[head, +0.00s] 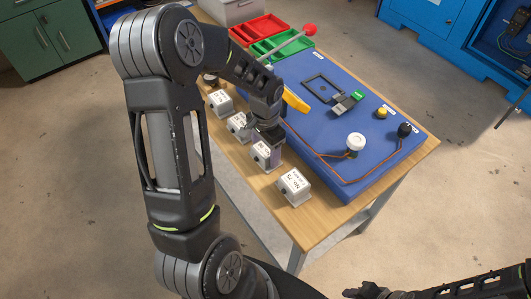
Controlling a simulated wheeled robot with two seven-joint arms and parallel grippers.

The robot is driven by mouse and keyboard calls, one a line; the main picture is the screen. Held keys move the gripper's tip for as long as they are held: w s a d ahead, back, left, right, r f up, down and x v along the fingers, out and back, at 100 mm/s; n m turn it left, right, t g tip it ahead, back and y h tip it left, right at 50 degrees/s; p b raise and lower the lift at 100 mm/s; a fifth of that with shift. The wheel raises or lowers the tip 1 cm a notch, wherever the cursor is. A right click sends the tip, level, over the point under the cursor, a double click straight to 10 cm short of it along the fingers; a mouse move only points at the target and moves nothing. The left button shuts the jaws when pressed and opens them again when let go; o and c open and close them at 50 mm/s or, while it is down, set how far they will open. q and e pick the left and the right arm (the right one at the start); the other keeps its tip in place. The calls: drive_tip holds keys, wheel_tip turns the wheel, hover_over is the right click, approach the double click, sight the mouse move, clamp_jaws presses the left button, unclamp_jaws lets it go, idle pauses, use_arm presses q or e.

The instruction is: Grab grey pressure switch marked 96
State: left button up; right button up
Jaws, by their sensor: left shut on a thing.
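Several grey pressure switches with white labels stand in a row along the table's front edge. My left gripper (266,139) reaches down and is shut on one grey pressure switch (263,155), the second from the near end. Its label is too small for me to read surely. A nearer switch (293,187) has a label that seems to read 75. Two others, one switch (237,124) and one switch (219,102), stand farther back, their marks unclear. My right gripper (368,291) is low at the bottom edge, away from the table; its finger opening is unclear.
A blue panel (318,148) lies on the wooden table (405,176), with a white round part (356,142), a yellow knob (381,112), a black knob (404,130) and copper tubing. Red (258,29) and green (278,46) bins stand behind. My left arm hides part of the table.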

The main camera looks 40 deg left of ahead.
sight(265, 148)
use_arm(q)
drive_tip(key=c, duration=0.4)
drive_tip(key=shift+r, duration=0.1)
wheel_tip(265, 148, up, 10)
drive_tip(key=shift+f+b, duration=0.1)
drive_tip(key=shift+b, duration=0.5)
